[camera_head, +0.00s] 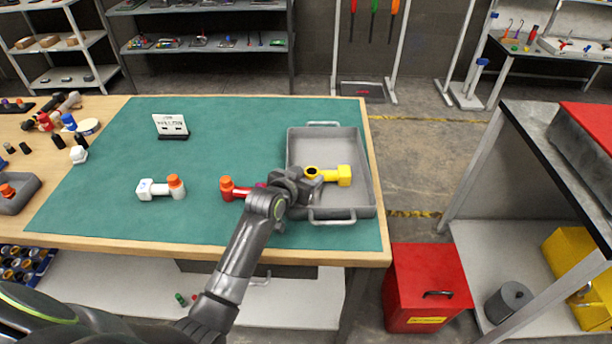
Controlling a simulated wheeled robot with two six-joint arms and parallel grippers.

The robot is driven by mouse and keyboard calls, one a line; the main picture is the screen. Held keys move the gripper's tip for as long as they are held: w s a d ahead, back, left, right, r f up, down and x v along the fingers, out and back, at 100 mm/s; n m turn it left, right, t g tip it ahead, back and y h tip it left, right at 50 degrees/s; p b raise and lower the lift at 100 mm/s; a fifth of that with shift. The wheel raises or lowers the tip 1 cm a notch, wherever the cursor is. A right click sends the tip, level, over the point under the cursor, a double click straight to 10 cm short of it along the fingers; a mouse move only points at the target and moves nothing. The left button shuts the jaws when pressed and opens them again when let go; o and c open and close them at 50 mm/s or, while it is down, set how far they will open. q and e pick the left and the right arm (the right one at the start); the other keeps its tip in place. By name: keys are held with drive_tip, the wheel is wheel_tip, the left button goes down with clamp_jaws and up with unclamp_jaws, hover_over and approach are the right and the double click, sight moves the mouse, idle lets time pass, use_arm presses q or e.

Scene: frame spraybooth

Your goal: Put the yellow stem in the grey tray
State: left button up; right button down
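The yellow stem (344,175) shows over the grey tray (362,205), with a dark round opening at its left end and a block at its right end. I cannot tell whether it rests on the tray floor or is a little above it. My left gripper (312,184) reaches over the tray's left wall and overlaps the left part of the stem in the picture. Its fingers are small and partly hidden, so I cannot tell whether they are closed on the stem. My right gripper is out of view.
A red stem (228,188) lies left of my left gripper, partly hidden by it. A white stem with an orange end (160,188) lies farther left on the green mat (110,215). A small white sign (170,125) stands at the back. The mat's middle is clear.

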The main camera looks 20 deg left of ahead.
use_arm(q)
drive_tip(key=shift+s+a+r, duration=0.1)
drive_tip(key=shift+s+r, duration=0.1)
drive_tip(key=shift+s, duration=0.15)
drive_tip(key=v, duration=1.1)
drive_tip(key=shift+s+r, duration=0.1)
drive_tip(key=shift+r, duration=0.05)
